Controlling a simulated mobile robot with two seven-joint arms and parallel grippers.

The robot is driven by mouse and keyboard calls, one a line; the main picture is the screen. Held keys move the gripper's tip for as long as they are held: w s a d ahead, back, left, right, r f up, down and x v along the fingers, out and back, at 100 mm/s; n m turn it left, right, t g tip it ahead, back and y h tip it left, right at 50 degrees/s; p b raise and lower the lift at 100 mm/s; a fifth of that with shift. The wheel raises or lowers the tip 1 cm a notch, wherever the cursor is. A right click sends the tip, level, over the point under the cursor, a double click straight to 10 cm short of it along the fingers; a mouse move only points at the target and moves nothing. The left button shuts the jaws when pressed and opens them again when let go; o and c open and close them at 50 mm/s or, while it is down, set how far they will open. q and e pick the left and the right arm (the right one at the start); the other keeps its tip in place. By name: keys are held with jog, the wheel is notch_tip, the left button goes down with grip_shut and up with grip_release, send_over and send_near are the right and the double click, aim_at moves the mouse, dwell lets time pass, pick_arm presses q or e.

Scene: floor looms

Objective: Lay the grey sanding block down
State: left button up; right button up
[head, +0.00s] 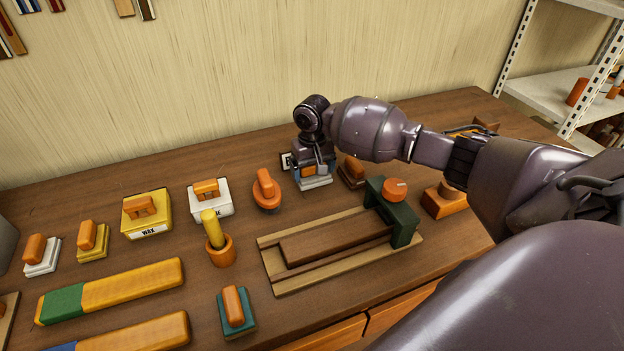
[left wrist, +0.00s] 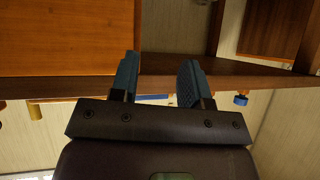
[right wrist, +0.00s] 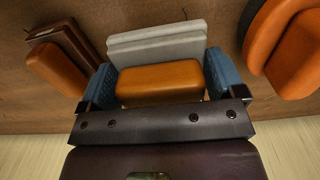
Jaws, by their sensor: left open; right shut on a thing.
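The grey sanding block (head: 315,183) has a pale grey base and an orange handle. My right gripper (head: 313,168) is over it at the back of the bench. In the right wrist view the blue fingers of the right gripper (right wrist: 159,75) are shut on the orange handle, and the grey base (right wrist: 155,42) shows beyond it. The block looks level and close to the bench top; I cannot tell whether it touches. My left gripper (left wrist: 160,80) is open and empty in the left wrist view, facing wooden panels; it is out of the head view.
A brown block (head: 352,172) with an orange handle stands just right, and a round orange-handled tool (head: 266,190) just left. A wooden jig (head: 268,252) with a green bridge (head: 405,232) lies in front.

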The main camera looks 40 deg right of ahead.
aim_at(313, 178)
notch_tip(313, 178, down, 3)
jog(key=shift+f+b, duration=0.1)
jog(key=shift+b, duration=0.2)
jog(key=shift+f, duration=0.2)
jog(key=shift+r, duration=0.1)
jog(key=o, duration=0.6)
jog(key=shift+o, duration=0.2)
